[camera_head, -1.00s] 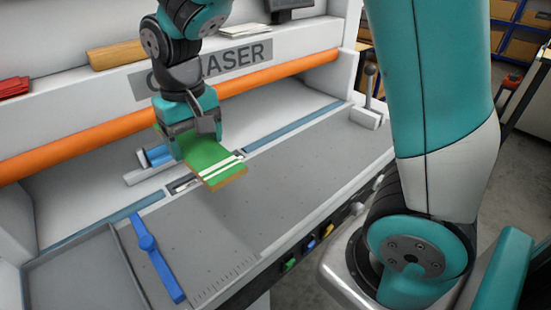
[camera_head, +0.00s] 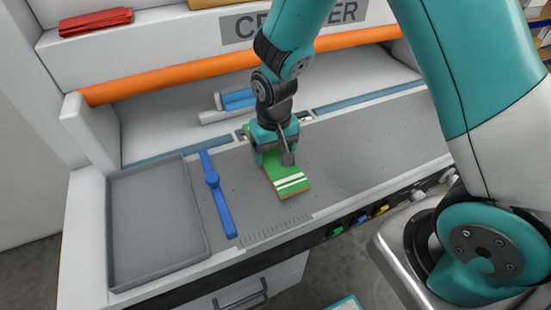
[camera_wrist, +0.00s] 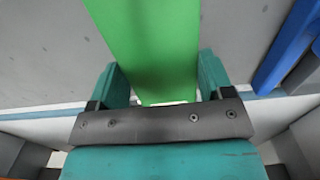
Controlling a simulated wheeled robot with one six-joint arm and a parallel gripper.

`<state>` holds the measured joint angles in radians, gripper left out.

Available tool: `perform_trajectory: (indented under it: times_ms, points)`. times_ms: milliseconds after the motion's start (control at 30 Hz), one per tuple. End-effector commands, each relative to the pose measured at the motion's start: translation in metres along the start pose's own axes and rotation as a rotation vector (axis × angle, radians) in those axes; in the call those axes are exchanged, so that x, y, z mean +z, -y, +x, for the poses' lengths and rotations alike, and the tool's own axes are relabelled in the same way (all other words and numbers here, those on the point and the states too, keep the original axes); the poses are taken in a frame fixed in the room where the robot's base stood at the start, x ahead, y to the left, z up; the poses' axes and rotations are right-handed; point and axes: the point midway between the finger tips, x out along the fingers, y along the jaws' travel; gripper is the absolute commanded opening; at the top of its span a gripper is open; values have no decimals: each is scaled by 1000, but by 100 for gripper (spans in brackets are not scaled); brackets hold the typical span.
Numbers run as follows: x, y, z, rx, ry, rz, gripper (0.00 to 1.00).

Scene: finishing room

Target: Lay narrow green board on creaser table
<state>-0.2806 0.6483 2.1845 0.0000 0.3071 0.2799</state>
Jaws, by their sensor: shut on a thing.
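The narrow green board (camera_head: 290,183) has white stripes near its front end and a brown edge. My gripper (camera_head: 273,155) is shut on it near its back part, with the fingers at its two sides. In the wrist view the board (camera_wrist: 155,45) runs straight out between the fingers (camera_wrist: 160,85). The creaser table (camera_head: 345,160) is the grey bed beneath it. The board is over the table, near its front ruler marks; I cannot tell whether it touches the surface.
A blue bar (camera_head: 218,195) lies left of the board, beside a shallow grey tray (camera_head: 160,276). An orange roller (camera_head: 190,73) spans the back. Coloured buttons (camera_head: 361,218) line the front edge. The bed right of my gripper is clear.

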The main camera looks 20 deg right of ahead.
Motion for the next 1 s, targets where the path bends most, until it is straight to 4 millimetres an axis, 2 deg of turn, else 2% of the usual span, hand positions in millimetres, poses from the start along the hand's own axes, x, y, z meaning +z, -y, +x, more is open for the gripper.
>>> perform_trajectory:
  times_ms: [233,633,667,767,1000]
  points:
    - [1,-1,33,1,4,0,50]
    - [0,0,40,0,1,1,50]
    - [0,0,40,0,1,1,76]
    - [0,0,39,0,1,1,99]
    - [0,0,39,0,1,1,99]
